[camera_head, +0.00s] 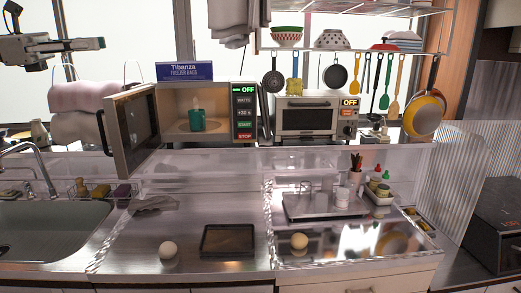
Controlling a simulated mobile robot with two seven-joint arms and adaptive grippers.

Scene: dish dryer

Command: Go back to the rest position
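My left gripper (102,43) comes in at the upper left, raised well above the counter and in front of the window. It is seen from the side, so I cannot tell whether its fingers are open or shut, and nothing shows in it. My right gripper is not in view. The microwave (244,94) stands on the back shelf with its door (133,127) swung open to the left. A green mug (197,120) stands inside it. My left gripper is apart from the microwave, above and left of its door.
A sink (50,225) lies at the left. The counter holds a dark tray (228,241), two pale round objects (168,249) (299,241) and a crumpled cloth (153,205). A toaster oven (307,117) stands right of the microwave. Hanging pans and utensils (274,81) are above it.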

